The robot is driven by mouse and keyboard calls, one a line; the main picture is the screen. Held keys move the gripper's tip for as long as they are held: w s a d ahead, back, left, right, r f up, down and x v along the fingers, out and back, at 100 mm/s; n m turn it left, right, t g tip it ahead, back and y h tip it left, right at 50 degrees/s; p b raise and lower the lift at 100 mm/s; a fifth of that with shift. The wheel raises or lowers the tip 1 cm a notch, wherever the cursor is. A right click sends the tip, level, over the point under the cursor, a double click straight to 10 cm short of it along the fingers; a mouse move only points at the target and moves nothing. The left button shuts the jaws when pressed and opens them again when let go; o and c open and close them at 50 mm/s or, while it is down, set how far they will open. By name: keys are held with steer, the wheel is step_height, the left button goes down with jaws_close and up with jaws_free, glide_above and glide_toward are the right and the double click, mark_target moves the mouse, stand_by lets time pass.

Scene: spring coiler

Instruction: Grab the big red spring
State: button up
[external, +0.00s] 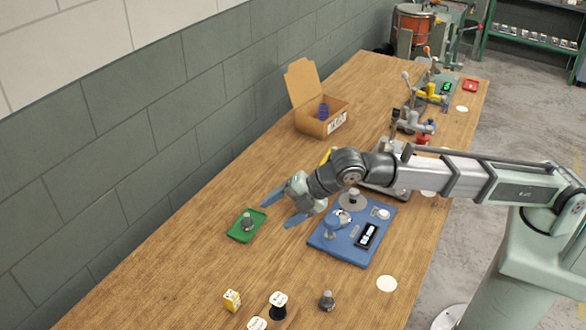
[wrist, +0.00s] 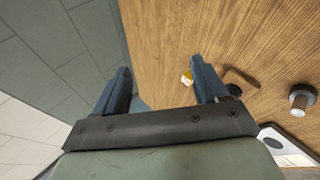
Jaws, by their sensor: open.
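I cannot make out a big red spring for certain in either view. A small red object (external: 424,138) sits beside the machine parts in the middle of the table, too small to tell what it is. My gripper (external: 280,208) is open and empty above the table, between the green tray and the blue board, well away from both red things.
A green tray (external: 235,235) holds a grey part. A blue board (external: 325,246) with fittings lies right of my gripper. An open cardboard box (external: 311,124) holds purple items. A yellow block (external: 232,300) and spools (external: 278,305) stand at the front. The wall borders the table's left.

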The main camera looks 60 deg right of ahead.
steer(key=w+d+r+m+g, duration=0.2)
steer(key=d+m+g, duration=0.15)
steer(key=d, duration=1.15)
steer(key=w+d+r+m+g, duration=0.1)
steer(key=w+d+m+g, duration=0.2)
steer(key=d, duration=1.2)
steer(key=shift+m, duration=0.75)
steer(key=shift+s+d+f+x, duration=0.2)
steer(key=shift+s+d+x, duration=0.15)
steer(key=shift+x, duration=2.65)
steer(key=shift+s+d+f+x, duration=0.2)
steer(key=shift+s+d+x, duration=0.15)
steer(key=shift+x, duration=2.7)
steer(key=shift+s+d+f+x, duration=0.2)
steer(key=shift+s+d+x, duration=0.15)
steer(key=shift+x, duration=2.65)
steer(key=c, duration=1.2)
steer(key=shift+o, duration=0.2)
steer(key=shift+w+r, duration=0.1)
